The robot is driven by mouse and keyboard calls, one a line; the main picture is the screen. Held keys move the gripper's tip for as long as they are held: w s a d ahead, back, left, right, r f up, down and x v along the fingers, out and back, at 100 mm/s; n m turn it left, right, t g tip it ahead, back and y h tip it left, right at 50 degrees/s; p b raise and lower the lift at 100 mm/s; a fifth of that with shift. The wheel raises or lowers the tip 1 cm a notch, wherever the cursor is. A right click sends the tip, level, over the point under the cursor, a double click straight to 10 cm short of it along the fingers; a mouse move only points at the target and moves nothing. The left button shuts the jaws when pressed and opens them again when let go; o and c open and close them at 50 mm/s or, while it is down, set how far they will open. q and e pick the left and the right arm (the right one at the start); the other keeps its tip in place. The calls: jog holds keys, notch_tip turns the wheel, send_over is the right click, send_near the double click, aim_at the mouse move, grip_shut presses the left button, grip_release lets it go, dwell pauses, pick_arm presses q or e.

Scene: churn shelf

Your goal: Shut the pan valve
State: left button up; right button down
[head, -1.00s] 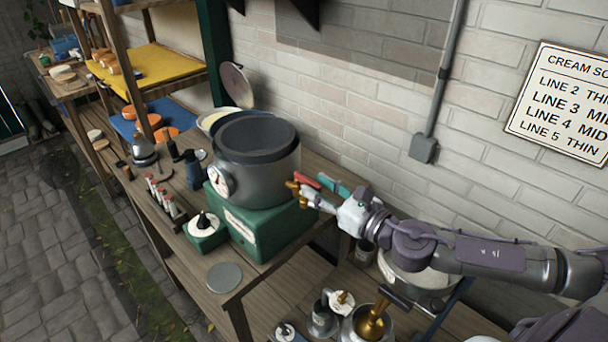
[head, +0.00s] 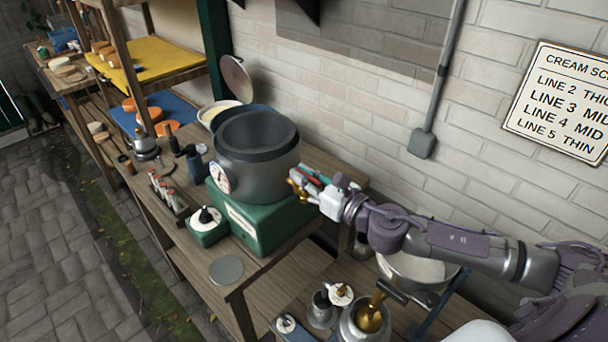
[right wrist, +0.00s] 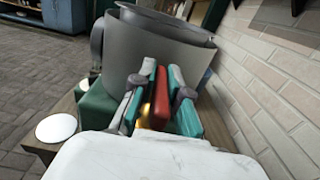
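The steel pan (head: 255,172) stands on a green base on the bench, with a dial on its side. Its valve has a brass body (head: 297,189) and a red lever (head: 311,172) at the pan's right side. My right gripper (head: 313,178) is at this valve. In the right wrist view its two teal-padded fingers (right wrist: 163,85) lie close on either side of the red lever (right wrist: 161,97) and look shut on it. The brass (right wrist: 145,115) shows just below, partly hidden by the left finger. My left gripper is in neither view.
The brick wall (head: 370,110) runs close behind the pan and my right arm. A green box with a black knob (head: 207,224) and a rack of small bottles (head: 166,190) stand left of the base. Metal cans (head: 364,322) stand on the lower level at the front.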

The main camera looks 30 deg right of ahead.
jog(key=shift+a+r+m+h+p, duration=0.1)
jog(key=shift+r+m+h+p, duration=0.15)
jog(key=shift+p, duration=0.35)
jog(key=shift+w+a+f+m+g+h+p, duration=0.15)
jog(key=shift+a+m+g+h+p, duration=0.25)
jog(key=shift+m+g+h+p, duration=2)
jog(key=shift+w+a+m+g+h+b, duration=0.2)
jog(key=shift+m+g+h, duration=1)
jog(key=shift+m+h, duration=3)
jog(key=shift+w+a+f+m+g+h+p, duration=0.1)
jog(key=shift+w+a+m+g+h+p, duration=0.3)
jog(key=shift+m+g+h+p, duration=2.7)
jog(key=n+t+h+b, duration=0.1)
jog(key=b, duration=0.1)
jog(key=t+h+b, duration=0.1)
jog(key=h, duration=0.1)
jog(key=shift+s+a+r+n+b, duration=0.1)
jog(key=shift+s+a+n+b, duration=0.05)
jog(key=shift+n+b, duration=0.25)
